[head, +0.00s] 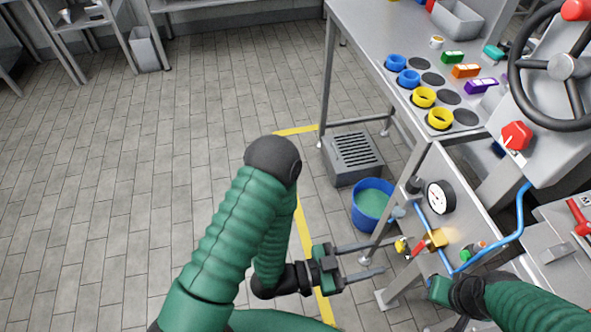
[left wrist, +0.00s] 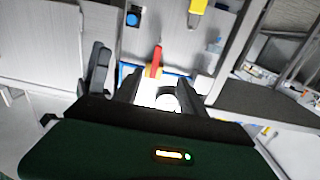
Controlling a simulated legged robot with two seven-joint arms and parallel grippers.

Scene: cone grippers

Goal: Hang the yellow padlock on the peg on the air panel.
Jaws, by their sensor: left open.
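A small yellow piece (head: 402,246), which looks like the padlock, shows beside the red lever (head: 419,246) of a brass valve (head: 436,238) on the air panel (head: 462,232). It is too small to make out its shackle or what holds it. My left gripper (head: 383,257) is open, its two fingers pointing at the panel, with the yellow piece just past the upper fingertip. In the left wrist view the red lever (left wrist: 157,60) stands beyond the fingers, and a yellow thing (left wrist: 198,8) shows at the top edge. I cannot pick out the peg. My right gripper (head: 440,290) is low right, its fingers unclear.
A round gauge (head: 440,197) and a blue pipe (head: 508,240) are on the panel. A blue bucket (head: 372,213) and a grey grated box (head: 354,158) stand on the floor. A bench (head: 385,25) holds blue and yellow rings. The floor at left is clear.

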